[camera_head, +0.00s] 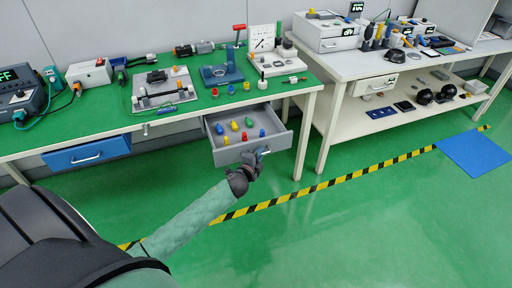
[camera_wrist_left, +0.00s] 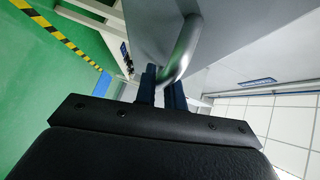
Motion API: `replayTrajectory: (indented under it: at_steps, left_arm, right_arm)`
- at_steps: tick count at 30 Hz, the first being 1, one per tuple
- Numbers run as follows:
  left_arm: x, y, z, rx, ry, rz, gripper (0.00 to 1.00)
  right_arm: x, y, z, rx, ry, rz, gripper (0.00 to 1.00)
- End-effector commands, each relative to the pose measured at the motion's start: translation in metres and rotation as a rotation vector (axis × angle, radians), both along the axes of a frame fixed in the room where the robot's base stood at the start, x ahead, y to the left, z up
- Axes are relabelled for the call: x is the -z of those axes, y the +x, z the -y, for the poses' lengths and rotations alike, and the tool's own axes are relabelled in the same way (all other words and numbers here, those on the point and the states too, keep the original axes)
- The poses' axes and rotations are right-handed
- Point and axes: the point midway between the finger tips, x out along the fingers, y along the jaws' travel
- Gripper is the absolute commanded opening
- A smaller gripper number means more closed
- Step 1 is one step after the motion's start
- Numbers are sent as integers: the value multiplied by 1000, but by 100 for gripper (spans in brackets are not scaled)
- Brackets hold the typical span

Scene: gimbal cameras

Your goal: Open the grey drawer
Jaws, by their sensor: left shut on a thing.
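The grey drawer (camera_head: 222,155) stands pulled out from under the green-topped workbench. Several small red, yellow and blue pieces (camera_head: 234,126) lie inside it. My left gripper (camera_head: 262,152) is at the right part of the drawer front. In the left wrist view, the fingers of my left gripper (camera_wrist_left: 161,88) are shut on the curved metal drawer handle (camera_wrist_left: 183,48). The grey drawer front (camera_wrist_left: 240,35) fills the upper right there. My right gripper is not in view.
A blue drawer (camera_head: 88,153) is shut under the same workbench (camera_head: 100,134), left of the grey one. A second, white table (camera_head: 345,70) stands to the right. Yellow-black tape (camera_head: 330,183) crosses the open green floor, and a blue mat (camera_head: 475,155) lies at right.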

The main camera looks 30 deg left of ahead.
Motion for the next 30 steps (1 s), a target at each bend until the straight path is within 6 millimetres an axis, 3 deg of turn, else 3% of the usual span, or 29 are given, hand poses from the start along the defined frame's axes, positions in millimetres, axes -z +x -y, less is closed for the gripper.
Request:
replayTrajectory:
  at_steps: [15, 16, 18, 30]
  left_arm:
    - [1, -5, 5, -1, 0, -1, 0]
    - [1, -5, 5, -1, 0, -1, 17]
    - [1, -5, 5, -1, 0, -1, 30]
    - [1, -9, 6, 0, 0, -1, 32]
  right_arm:
    - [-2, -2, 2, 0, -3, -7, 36]
    - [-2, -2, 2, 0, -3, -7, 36]
    - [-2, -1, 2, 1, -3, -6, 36]
    - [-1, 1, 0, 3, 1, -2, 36]
